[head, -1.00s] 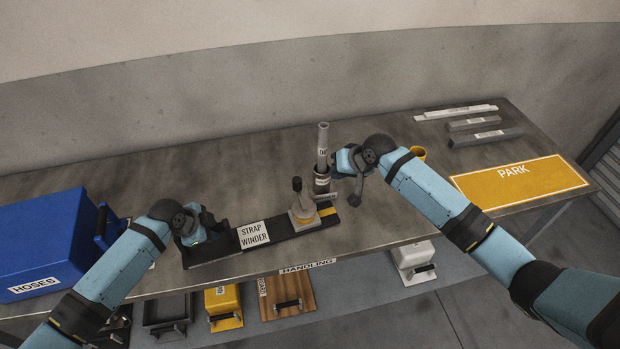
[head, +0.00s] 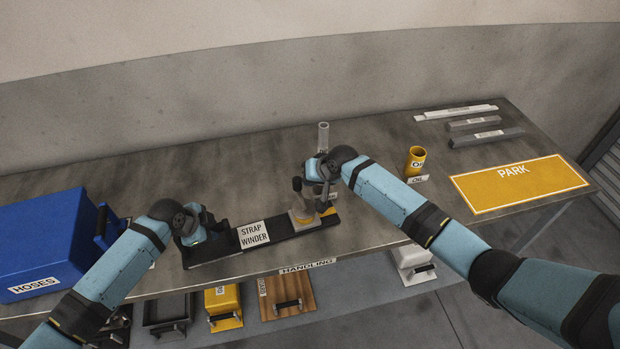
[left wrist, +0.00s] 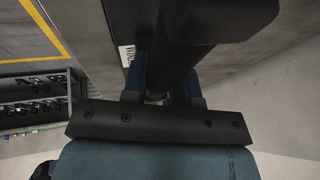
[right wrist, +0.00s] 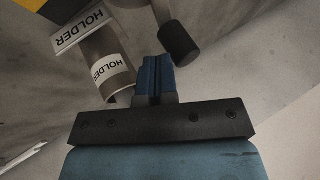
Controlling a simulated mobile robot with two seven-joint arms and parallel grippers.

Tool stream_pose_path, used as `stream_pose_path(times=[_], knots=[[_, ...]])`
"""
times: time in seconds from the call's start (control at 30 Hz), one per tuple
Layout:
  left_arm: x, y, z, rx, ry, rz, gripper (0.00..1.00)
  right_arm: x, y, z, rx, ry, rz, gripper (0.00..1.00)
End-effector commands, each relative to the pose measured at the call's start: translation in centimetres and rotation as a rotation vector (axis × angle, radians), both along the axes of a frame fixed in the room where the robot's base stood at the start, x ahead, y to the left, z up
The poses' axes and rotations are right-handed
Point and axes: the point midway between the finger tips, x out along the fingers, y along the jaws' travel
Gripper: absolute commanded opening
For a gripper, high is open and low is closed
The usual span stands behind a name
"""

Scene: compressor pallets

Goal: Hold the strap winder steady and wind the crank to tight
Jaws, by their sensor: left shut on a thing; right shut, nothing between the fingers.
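The strap winder (head: 285,229) is a long black base with a white label, lying along the front of the bench. Its crank (head: 297,203) stands near the base's right end, with an upright knob. My left gripper (head: 196,236) is shut on the winder's dark left-end handle, which fills the left wrist view between the blue fingers (left wrist: 160,92). My right gripper (head: 318,186) is shut and empty, just right of the crank knob and partly covering the crank. In the right wrist view its closed fingers (right wrist: 156,75) are beside a black cylinder (right wrist: 180,43), probably the knob; I cannot tell if they touch.
A grey tube (head: 323,136) stands upright in a labelled holder (right wrist: 105,72) close behind my right gripper. A yellow oil cup (head: 416,161) is to the right, before the yellow PARK mat (head: 520,184). A blue HOSES case (head: 50,245) is at left.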

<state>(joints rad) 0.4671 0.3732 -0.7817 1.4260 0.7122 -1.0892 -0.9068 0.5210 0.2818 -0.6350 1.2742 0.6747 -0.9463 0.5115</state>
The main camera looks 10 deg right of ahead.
Motion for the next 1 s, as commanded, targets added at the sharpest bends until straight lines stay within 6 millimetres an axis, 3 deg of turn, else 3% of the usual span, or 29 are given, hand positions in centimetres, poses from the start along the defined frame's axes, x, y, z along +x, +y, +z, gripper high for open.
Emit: stream_pose_path(times=[0.2,0.53,0.67,0.8,1.0], knots=[[-0.2,0.1,-0.4,0.004,0.005,-0.001,0.0,0.2,1.2,-0.1,0.001,0.001,0.001,0.0],[-0.2,0.0,-0.3,0.003,0.005,-0.002,0.0,0.2,0.9,-0.1,0.0,0.0,0.0,0.0],[-0.2,0.0,-0.4,0.003,0.006,-0.002,0.0,0.1,-0.3,0.0,-0.001,-0.002,-0.001,0.0],[-0.2,0.0,-0.4,0.003,0.006,-0.002,0.0,-0.2,-3.2,0.0,-0.003,-0.001,-0.002,0.0],[-0.2,0.0,-0.4,0.004,0.006,-0.002,0.0,-2.2,-5.2,3.9,0.0,-0.004,0.002,0.0]])
